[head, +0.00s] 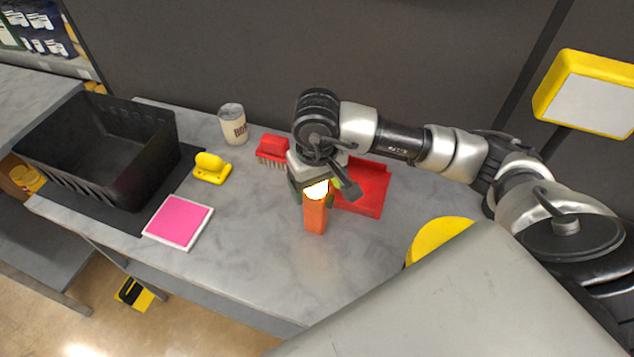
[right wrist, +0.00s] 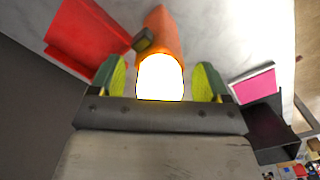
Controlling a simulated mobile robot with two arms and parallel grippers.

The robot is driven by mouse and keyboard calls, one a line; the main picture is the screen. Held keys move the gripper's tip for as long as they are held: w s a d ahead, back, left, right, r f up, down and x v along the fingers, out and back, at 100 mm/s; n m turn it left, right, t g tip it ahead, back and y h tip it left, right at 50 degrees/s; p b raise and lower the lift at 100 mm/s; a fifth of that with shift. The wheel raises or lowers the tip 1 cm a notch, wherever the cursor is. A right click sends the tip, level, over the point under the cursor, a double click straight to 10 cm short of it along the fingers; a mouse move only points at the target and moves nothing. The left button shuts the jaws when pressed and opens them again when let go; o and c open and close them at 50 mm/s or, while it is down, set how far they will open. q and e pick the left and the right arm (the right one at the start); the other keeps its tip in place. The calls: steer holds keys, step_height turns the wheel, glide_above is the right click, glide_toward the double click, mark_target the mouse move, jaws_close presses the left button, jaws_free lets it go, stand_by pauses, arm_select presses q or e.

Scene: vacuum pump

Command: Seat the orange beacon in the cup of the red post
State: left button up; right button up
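The red post (head: 315,217) looks orange-red and stands upright on the bench, right of its middle. The orange beacon (head: 316,188) shows as a bright white glow with a thin orange edge at the post's top. In the right wrist view the glowing beacon (right wrist: 160,78) lies between the yellow-green finger pads, with the post (right wrist: 160,30) beyond it. My right gripper (head: 316,183) is over the post top. Its fingers (right wrist: 160,82) are apart, with a narrow gap on each side of the glow. The cup is hidden, so I cannot tell how deep the beacon sits. My left gripper is not in view.
A red tray (head: 372,206) lies just right of the post. A red brush (head: 272,148), a can (head: 233,124), a yellow tool (head: 211,170), a pink pad (head: 178,222) and a black crate (head: 150,165) are further left. The bench front (head: 255,250) is clear.

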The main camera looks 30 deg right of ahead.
steer(key=shift+o, duration=1)
